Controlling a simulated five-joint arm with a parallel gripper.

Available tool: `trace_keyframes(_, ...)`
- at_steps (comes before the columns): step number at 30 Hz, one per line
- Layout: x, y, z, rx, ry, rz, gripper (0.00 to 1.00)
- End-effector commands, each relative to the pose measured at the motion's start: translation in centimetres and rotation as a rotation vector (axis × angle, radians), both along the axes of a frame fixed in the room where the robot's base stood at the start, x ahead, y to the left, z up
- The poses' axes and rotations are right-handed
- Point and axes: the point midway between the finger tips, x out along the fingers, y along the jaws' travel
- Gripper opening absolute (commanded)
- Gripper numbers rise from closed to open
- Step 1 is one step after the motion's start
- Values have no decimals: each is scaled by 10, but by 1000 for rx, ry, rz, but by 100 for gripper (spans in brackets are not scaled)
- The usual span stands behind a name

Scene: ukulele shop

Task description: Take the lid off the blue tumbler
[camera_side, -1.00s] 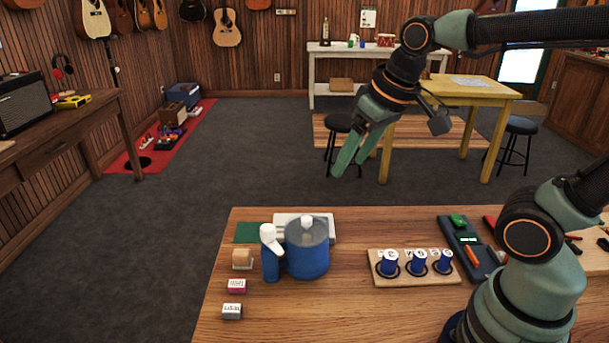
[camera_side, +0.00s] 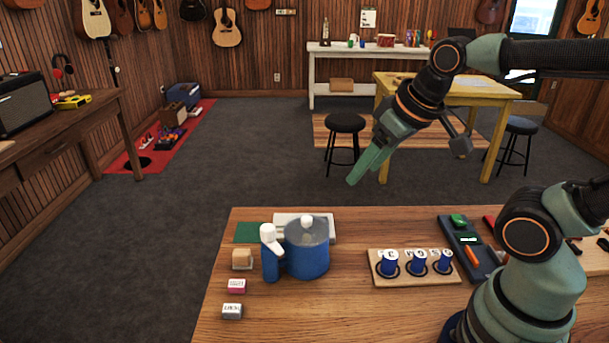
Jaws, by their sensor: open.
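The blue tumbler (camera_side: 308,262) stands upright on the wooden table, left of its middle. Its greyish lid (camera_side: 318,232) sits on top, with a white knob in the middle. A blue upright part with a white top (camera_side: 269,258) is close against the tumbler's left side; I cannot tell whether it is a handle or a separate thing. My gripper (camera_side: 364,180) is open and empty, in the air above and to the right of the tumbler, clear of it. Its fingers point down and left and partly overlap in this view.
Right of the tumbler, a wooden rack (camera_side: 413,277) holds several blue spools. A dark tray (camera_side: 462,227) with small items lies farther right. Small labelled blocks (camera_side: 236,286) and a wooden block (camera_side: 242,258) stand to the left. A green sheet (camera_side: 250,232) and a pale flat thing lie behind.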

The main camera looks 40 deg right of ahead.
Motion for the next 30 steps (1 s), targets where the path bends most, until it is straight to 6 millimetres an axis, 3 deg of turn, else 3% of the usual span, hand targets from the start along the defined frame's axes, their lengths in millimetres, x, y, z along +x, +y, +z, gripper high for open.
trace_keyframes(20, 2, 1, 1, 10, 9, -17, 64)
trace_keyframes(25, 17, 6, 7, 89, 85, -164, 64)
trace_keyframes(30, 44, 17, 10, 192, 208, -434, 64)
